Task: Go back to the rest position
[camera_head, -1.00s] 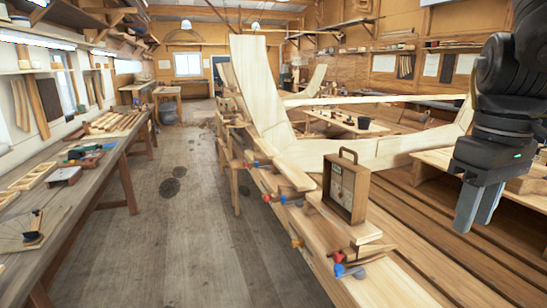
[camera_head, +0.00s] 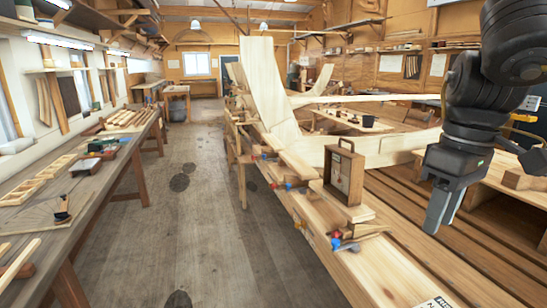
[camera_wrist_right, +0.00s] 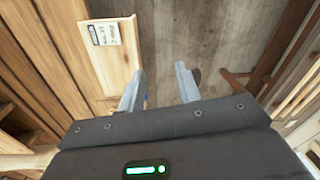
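My right gripper (camera_head: 436,216) hangs with fingers pointing down at the right of the head view, beside the pale hull planks. In the right wrist view its two fingers (camera_wrist_right: 160,84) stand apart with nothing between them. It is open and empty. My left gripper is not in view in the head view.
A wooden box with a handle (camera_head: 344,172) stands on the hull plank, left of my right gripper. Clamps with blue and red ends (camera_head: 340,242) line the plank edge. A printed label (camera_wrist_right: 104,33) lies on pale wood. A long workbench (camera_head: 84,190) stands left; the floor aisle (camera_head: 205,220) is clear.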

